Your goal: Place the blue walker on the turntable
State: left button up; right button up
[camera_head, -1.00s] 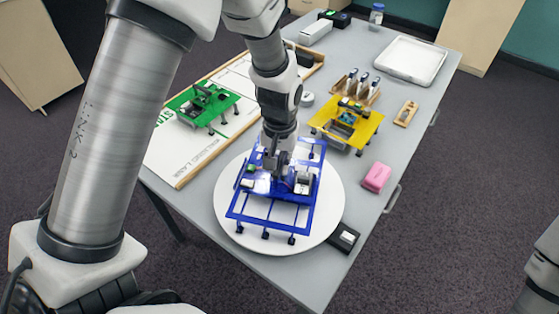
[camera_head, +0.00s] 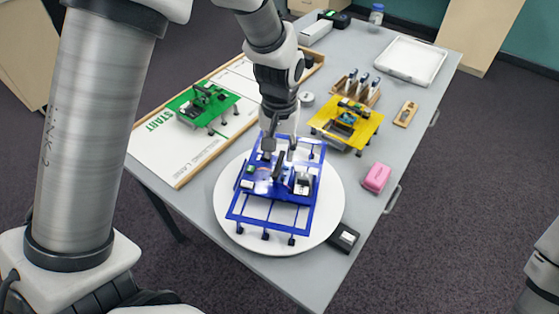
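The blue walker (camera_head: 274,205), a flat blue frame with short legs and small parts on top, stands upright on the white round turntable (camera_head: 330,205). My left gripper (camera_head: 279,150) is just above the far part of the walker. Its fingers are spread and nothing shows between them. A dark handle-like part stands up from the walker's middle, below and apart from the fingertips. My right arm shows only as a piece at the lower right edge, and its gripper is out of view.
A green walker (camera_head: 203,104) stands on the white lane board (camera_head: 170,155) at left. A yellow walker (camera_head: 347,124) stands behind the turntable at right. A pink block (camera_head: 376,177) and a black box (camera_head: 343,237) lie near the right edge. A white tray (camera_head: 410,60) is at the back.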

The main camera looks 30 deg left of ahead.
pick_arm(q)
notch_tip(320, 180, up, 7)
dwell(1.3)
